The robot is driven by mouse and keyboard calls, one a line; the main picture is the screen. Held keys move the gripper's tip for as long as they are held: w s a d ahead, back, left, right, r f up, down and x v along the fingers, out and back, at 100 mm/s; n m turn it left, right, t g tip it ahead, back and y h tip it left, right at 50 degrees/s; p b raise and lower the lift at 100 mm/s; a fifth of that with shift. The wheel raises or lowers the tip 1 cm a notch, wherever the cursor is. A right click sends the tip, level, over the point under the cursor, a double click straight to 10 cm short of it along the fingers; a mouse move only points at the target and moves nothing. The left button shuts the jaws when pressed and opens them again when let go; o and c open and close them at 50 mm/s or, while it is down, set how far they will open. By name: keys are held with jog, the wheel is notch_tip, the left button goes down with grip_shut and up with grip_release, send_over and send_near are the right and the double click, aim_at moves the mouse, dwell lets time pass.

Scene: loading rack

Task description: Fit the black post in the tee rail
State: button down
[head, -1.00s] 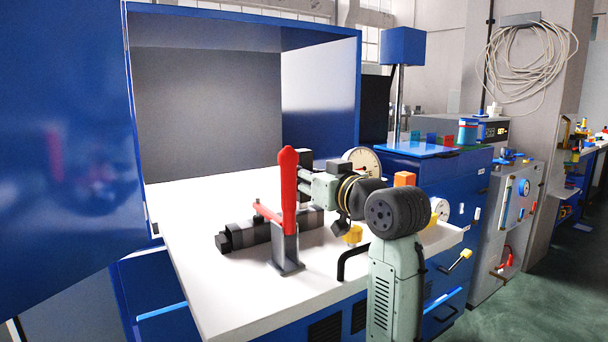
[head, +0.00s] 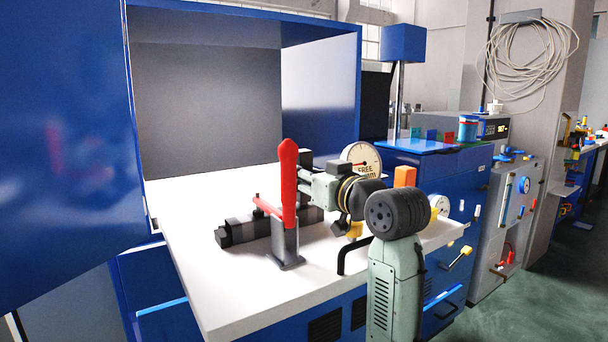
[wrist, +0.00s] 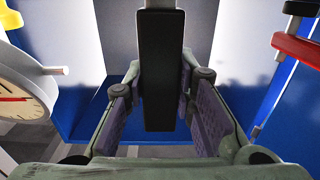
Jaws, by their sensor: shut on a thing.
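My gripper (head: 306,178) is shut on the black post, which stands upright between the two finger pads in the wrist view (wrist: 160,80). In the head view the black post (head: 306,158) shows behind the red lever, above the white table. The tee rail looks to be the long dark grey and black bar (head: 240,231) lying on the table. The post is over the right part of this bar, and the red lever and its grey stand hide the area below it. I cannot tell whether post and rail touch.
A red-handled clamp (head: 288,185) on a grey stand rises close in front of my gripper. A round dial gauge (head: 361,160) stands behind my wrist. An orange block (head: 405,177) and a yellow knob (head: 354,230) are to the right. The table's left front (head: 225,300) is clear.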

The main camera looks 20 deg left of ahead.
jog(key=shift+f+b, duration=0.3)
jog(key=shift+f, duration=0.2)
jog(key=c, duration=1.3)
grip_release()
jog(key=shift+r, duration=0.1)
notch_tip(320, 180, up, 10)
jog(key=shift+f, duration=0.1)
